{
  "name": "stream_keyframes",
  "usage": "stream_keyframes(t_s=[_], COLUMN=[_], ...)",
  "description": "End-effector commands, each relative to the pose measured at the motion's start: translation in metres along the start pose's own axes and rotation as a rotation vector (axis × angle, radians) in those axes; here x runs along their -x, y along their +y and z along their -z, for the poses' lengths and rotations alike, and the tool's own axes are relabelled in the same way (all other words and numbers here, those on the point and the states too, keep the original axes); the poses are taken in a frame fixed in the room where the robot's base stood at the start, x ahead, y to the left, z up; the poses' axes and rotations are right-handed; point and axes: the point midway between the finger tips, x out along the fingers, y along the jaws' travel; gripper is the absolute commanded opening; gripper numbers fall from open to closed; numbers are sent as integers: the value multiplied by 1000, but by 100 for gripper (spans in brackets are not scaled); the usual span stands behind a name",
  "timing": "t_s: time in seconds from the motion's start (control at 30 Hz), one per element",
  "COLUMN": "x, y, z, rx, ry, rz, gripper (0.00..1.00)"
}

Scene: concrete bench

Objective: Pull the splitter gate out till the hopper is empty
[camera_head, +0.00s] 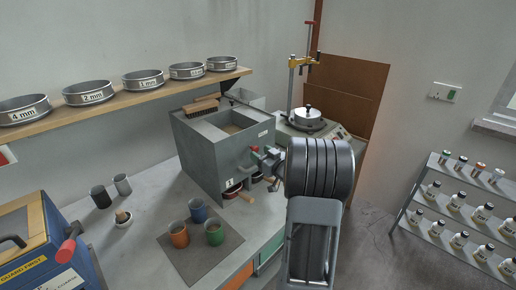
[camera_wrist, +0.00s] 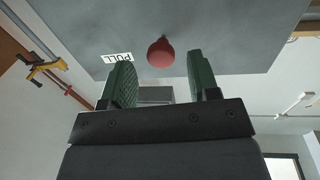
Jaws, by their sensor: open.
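The splitter is a grey metal box (camera_head: 200,153) on the bench. Its open-topped hopper (camera_head: 231,122) shows brownish material inside; how deep it lies I cannot tell. The gate's red knob (camera_head: 254,148) sticks out of the box's right face. The knob also shows in the wrist view (camera_wrist: 161,52), beside a PULL label (camera_wrist: 117,57) that appears upside down. My gripper (camera_wrist: 159,70) is open and empty, with its green fingers to either side of the knob's line. The knob appears just beyond the fingertips, not clasped. In the head view my gripper (camera_head: 267,157) is close to the knob, partly hidden by my wrist.
Blue, orange and green cups (camera_head: 214,233) stand on a mat in front. A round-lidded device (camera_head: 302,118) is behind my arm. Sieves (camera_head: 143,79) line the shelf.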

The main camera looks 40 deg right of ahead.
Motion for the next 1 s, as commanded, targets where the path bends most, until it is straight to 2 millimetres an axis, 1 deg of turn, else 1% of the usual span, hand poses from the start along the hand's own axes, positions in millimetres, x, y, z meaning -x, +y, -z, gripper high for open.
stream_keyframes(t_s=[0.03, 0.1, 0.3, 0.47, 0.7, 0.77, 1.0], x=[-8, -17, -33, -38, -38, -38, -38], y=[-1, -1, 0, 0, 0, 0, 0], z=[0, 1, 0, 0, 0, 0, 0], rx=[-1, 0, 0, 1, 1, 1, 0], ry=[0, 0, 0, 0, 0, 0, 0], rz=[3, 2, 0, 0, -1, -1, -1], gripper=[55, 55, 55, 55, 55, 50, 28])
